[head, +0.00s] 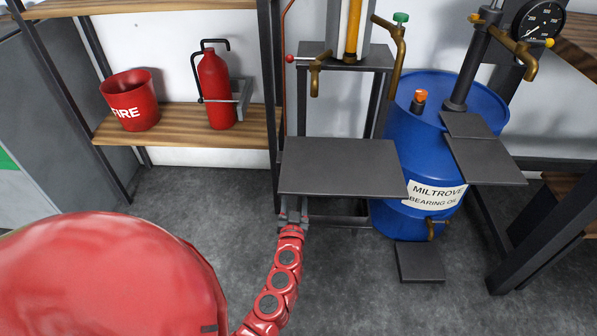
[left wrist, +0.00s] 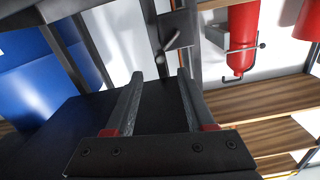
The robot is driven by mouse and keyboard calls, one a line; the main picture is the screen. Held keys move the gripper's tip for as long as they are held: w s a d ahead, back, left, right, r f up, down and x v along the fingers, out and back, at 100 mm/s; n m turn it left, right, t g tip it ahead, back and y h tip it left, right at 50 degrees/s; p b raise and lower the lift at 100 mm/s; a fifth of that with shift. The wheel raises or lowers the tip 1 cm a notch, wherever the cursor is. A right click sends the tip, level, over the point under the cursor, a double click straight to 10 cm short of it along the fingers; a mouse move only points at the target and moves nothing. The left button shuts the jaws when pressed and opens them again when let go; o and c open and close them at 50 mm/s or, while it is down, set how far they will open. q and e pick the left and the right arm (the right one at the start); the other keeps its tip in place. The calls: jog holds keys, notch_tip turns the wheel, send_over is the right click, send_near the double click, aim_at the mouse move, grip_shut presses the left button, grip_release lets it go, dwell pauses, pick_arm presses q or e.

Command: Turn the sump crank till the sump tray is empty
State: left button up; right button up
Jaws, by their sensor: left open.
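My left gripper (head: 293,204) is at the front left corner of the stand, just below the edge of a dark flat plate (head: 340,167). In the left wrist view its two grey fingers (left wrist: 159,76) are apart with nothing between them. Beyond the fingertips, a small dark handle-like part (left wrist: 173,42) stands by a dark upright; it may be the sump crank, but I cannot tell. A dark tray-like frame (head: 345,216) shows low under the plate and may be the sump tray. The plate hides most of it, and its contents cannot be seen. My right gripper is out of view.
A blue oil drum (head: 400,160) with brass taps stands right of the stand. A small dark slab (head: 420,262) lies at its foot. Wooden shelves at left hold a red bucket (head: 131,99) and an extinguisher (head: 216,90). The floor (head: 195,197) left of the stand is clear.

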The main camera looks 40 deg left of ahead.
pick_arm(q)
jog(key=b+x, duration=0.1)
jog(key=x, duration=0.9)
jog(key=shift+a, duration=0.1)
grip_shut()
